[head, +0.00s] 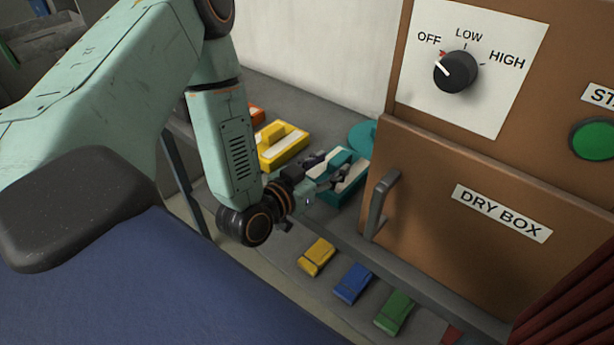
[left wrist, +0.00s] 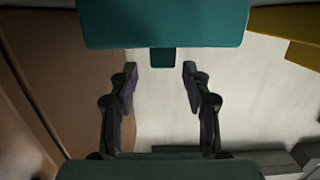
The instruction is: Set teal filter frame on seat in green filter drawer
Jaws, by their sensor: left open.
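The teal filter frame (head: 349,184) lies on the grey shelf beside the dry box, with white showing on its top. In the left wrist view the teal body (left wrist: 165,25) fills the top, and a small teal tab points down between my fingertips. My left gripper (head: 331,172) is open at the teal frame in the head view, partly covering it. In the left wrist view its two fingers (left wrist: 160,80) stand apart with nothing held. I cannot tell whether they touch the frame. A green block (head: 395,312) lies on the lower ledge; no open green drawer or seat is clearly seen.
A yellow frame (head: 283,147) stands left of the teal one, with a teal round thing (head: 362,137) behind. The brown dry box door (head: 480,225) and its handle (head: 380,203) are close on the right. Yellow (head: 316,257) and blue (head: 352,284) blocks lie below.

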